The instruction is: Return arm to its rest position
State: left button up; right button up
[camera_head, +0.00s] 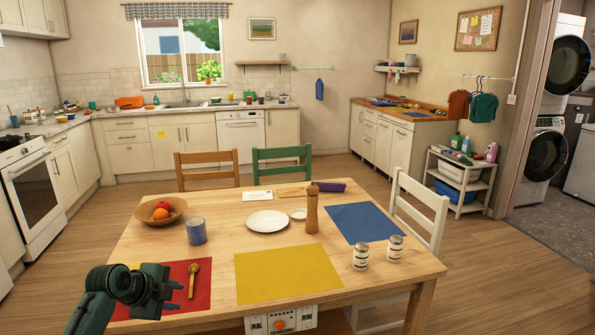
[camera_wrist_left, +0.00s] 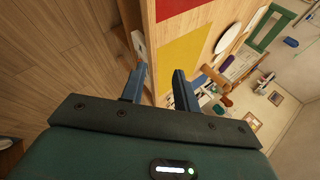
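My left gripper (camera_head: 176,292) is at the front left of the wooden table, over the red placemat (camera_head: 198,272) in the head view. In the left wrist view my left gripper (camera_wrist_left: 159,74) has its two blue-grey fingers apart with nothing between them. The table's front edge and the yellow placemat (camera_wrist_left: 185,60) show beyond the fingers. My left forearm comes in from the lower left of the head view. My right gripper is not in view.
The table (camera_head: 222,240) holds a wooden spoon (camera_head: 193,278), a blue mug (camera_head: 196,231), a fruit bowl (camera_head: 160,213), a plate (camera_head: 267,221), a pepper mill (camera_head: 312,210) and two shakers (camera_head: 361,257). Chairs stand around it. Open floor (camera_head: 490,270) lies to the right.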

pick_arm(q)
jog(key=w+a+r+n+t+y, duration=0.3)
jog(key=r+n+t, duration=0.25)
jog(key=n, duration=0.25)
jog(key=w+a+r+n+t+y, duration=0.2)
jog(key=w+a+r+n+t, duration=0.2)
jog(key=r+n, duration=0.4)
jog(key=s+d+f+g+h, duration=0.2)
jog(key=s+d+f, duration=0.4)
jog(key=s+f, duration=0.4)
jog(key=s+d+f+g+h, duration=0.1)
jog(key=s+d+f+g, duration=0.1)
jog(key=s+d+f, duration=0.75)
jog(key=s+d+f+g+h, duration=0.1)
jog(key=s+d+f, duration=0.2)
jog(key=s, duration=0.7)
jog(key=s+d+f+g+h, duration=0.1)
jog(key=s+d+f, duration=0.2)
jog(key=s, duration=0.7)
jog(key=shift+f+g, duration=0.35)
jog(key=shift+f, duration=0.35)
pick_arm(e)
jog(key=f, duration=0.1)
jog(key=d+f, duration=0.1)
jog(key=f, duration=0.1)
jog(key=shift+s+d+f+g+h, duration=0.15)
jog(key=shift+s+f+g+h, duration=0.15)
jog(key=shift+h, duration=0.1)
